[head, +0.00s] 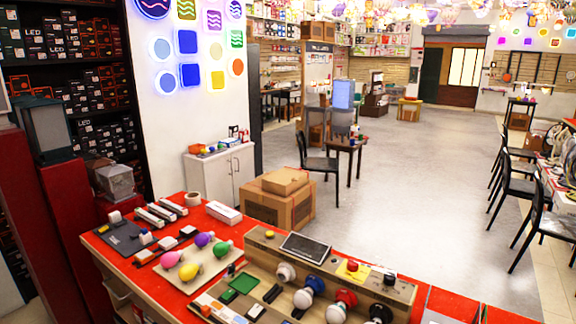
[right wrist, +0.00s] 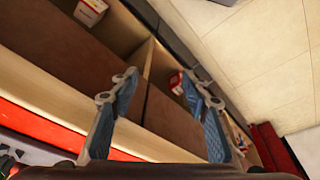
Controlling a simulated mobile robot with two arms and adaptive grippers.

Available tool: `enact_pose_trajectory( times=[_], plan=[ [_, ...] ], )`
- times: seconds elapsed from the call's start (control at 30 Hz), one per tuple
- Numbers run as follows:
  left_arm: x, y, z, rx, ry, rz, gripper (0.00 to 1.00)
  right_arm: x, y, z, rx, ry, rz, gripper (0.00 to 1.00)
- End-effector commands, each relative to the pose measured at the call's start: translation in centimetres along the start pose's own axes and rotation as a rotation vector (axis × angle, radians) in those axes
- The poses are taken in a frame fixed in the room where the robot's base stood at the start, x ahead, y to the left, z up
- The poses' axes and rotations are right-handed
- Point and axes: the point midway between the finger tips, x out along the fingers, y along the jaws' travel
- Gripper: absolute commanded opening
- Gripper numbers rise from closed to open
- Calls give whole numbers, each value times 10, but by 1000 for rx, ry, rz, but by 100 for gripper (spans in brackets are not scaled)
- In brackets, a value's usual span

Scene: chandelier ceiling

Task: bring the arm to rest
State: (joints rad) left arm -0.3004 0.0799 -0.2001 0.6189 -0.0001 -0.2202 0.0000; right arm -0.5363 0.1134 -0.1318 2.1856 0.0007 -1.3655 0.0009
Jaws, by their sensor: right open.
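My right gripper (right wrist: 158,88) shows in the right wrist view with its two blue fingers spread apart. It is open and nothing is between the fingers. Behind it is an open wooden shelf unit (right wrist: 150,60) with dark brown panels; I cannot tell the distance between them. Neither of my arms nor grippers shows in the head view. My left gripper is not in view.
In the head view a red-topped counter (head: 166,276) carries coloured bulbs (head: 190,271) and a wooden switch panel (head: 330,272). Cardboard boxes (head: 277,208) stand beyond it, near a black chair (head: 318,163). Open floor (head: 420,180) lies behind. Small boxes (right wrist: 92,8) sit in the shelf.

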Motion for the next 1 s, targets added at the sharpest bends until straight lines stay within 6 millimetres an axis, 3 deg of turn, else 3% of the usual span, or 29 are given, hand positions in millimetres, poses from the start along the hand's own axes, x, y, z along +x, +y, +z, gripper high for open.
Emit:
enact_pose_trajectory(
  times=[0.03, 0.27, 0.5, 0.8, 1.0],
  plan=[
    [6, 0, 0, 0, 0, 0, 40, 22, -1, 6, -1, -11, -1, 43],
    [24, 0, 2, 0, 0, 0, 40, 124, -6, 45, -9, -48, -7, 43],
    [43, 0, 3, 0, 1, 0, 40, 221, -10, 108, -17, -88, -12, 43],
    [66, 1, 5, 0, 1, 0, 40, 310, -15, 210, -29, -140, -17, 43],
    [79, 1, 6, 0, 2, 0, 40, 342, -15, 276, -36, -168, -19, 43]
  ],
)
